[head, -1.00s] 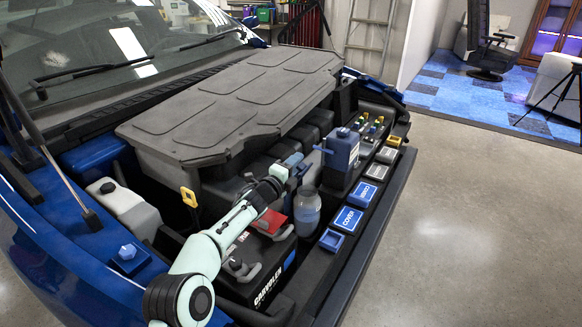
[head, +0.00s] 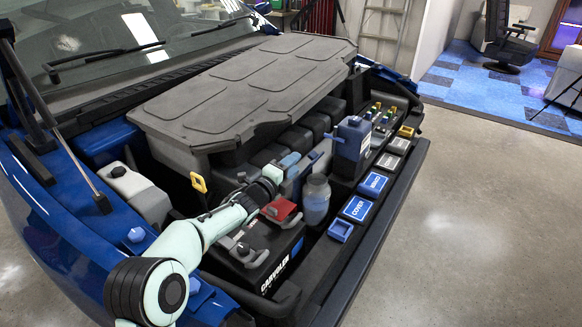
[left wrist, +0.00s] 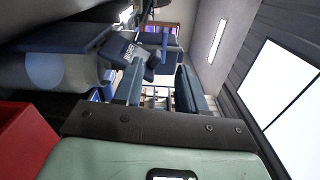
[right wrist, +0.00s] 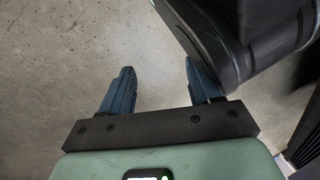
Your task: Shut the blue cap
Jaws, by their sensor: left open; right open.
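Which part is the blue cap is not certain. A blue jug (head: 352,140) stands upright in the engine bay with a small cap (head: 354,121) on top, and a light-blue piece (head: 316,158) juts from its left side. My left gripper (head: 293,171) is open and empty, left of the jug and apart from it. In the left wrist view a blue body with a label (left wrist: 150,50), seemingly the jug, shows beyond the open fingers (left wrist: 160,88). My right gripper (right wrist: 158,88) is open and empty above the floor, outside the head view.
A clear jar (head: 316,200) stands in front of the jug. A red cover (head: 280,211) sits on the black battery (head: 262,250). A dark bumper (right wrist: 225,45) is near my right gripper.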

